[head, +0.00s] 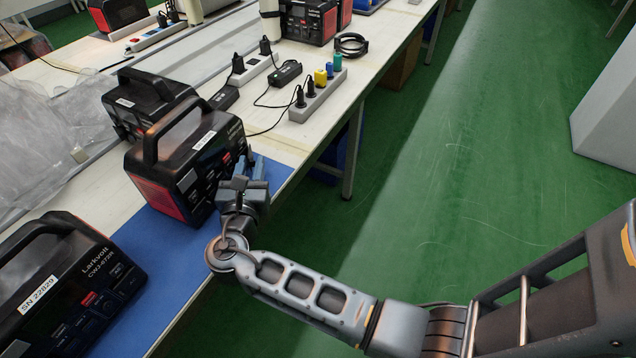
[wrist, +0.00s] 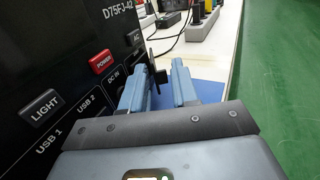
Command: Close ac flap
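The power station (head: 172,190) is a black box with a top handle and a red side, standing on a blue mat. In the wrist view its front panel (wrist: 60,50) fills the left side, with LIGHT, POWER and AC buttons and USB and DC IN labels. A thin dark piece (wrist: 151,56), apparently the AC flap, stands out from the panel just beyond the AC button. My gripper (head: 255,165) is beside the panel. In the wrist view its two blue fingers (wrist: 160,78) are apart, with the dark piece showing between and beyond their tips. Whether they touch it is unclear.
Another black power station (head: 70,285) stands at the near left and one (head: 145,100) just behind. Power strips (head: 318,95) and adapters with cables lie farther along the white table (head: 355,85). The green floor (head: 450,170) to the right is clear.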

